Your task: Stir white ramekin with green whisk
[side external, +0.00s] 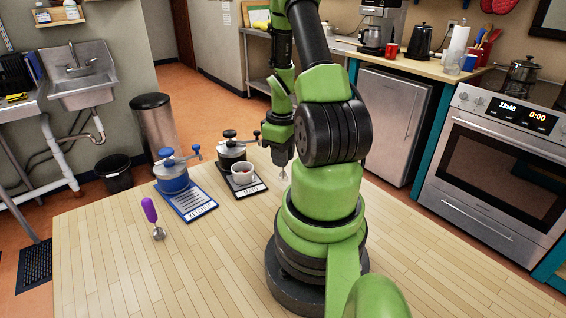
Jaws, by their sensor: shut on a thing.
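A white ramekin (243,174) with something dark reddish inside stands on a black labelled board (255,190), in front of a black-lidded pot-like device. My gripper (281,156) is to the right of the ramekin, pointing down, shut on a whisk. Only the wire end of this whisk (284,175) shows, hanging below the jaws and apart from the ramekin. Its handle is hidden by my gripper, so I cannot see its colour.
A black-lidded device (231,150) with a crank stands behind the ramekin. A similar blue-lidded device (172,172) stands on a blue labelled board (188,202) to its left. The wooden table (180,270) is clear at the front left.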

